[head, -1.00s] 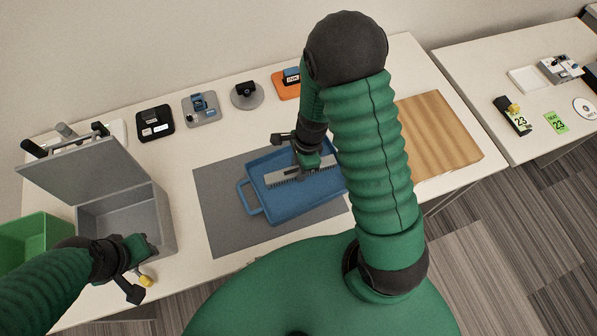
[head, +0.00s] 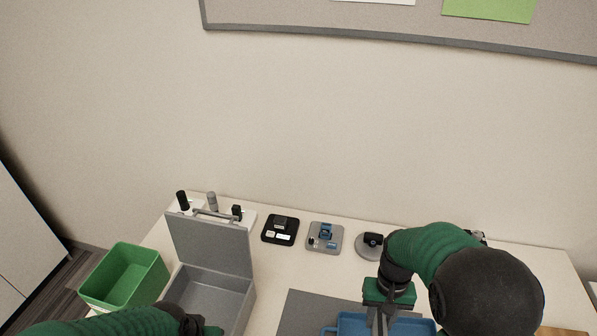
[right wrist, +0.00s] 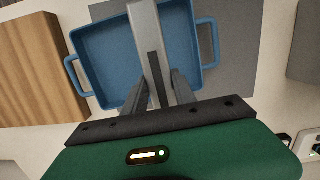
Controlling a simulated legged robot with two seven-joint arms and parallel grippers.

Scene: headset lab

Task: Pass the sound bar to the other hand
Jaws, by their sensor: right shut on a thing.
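The sound bar (right wrist: 144,25) is a long grey bar with a dark strip. My right gripper (right wrist: 160,92) is shut on it, and the bar stretches away from the jaws across the view of the blue tray (right wrist: 92,50). In the head view the right gripper (head: 381,314) is over the tray (head: 347,322) at the bottom edge, where most of the bar is cut off. Only the wrist and a bit of the body of my left gripper (head: 210,330) show at the bottom; its fingers are out of frame.
An open grey case (head: 212,292) and a green bin (head: 128,277) stand at the left. Small devices on stands (head: 280,230) line the back of the table. A grey mat (head: 302,310) lies under the tray. A wooden board (right wrist: 35,65) is beside the tray.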

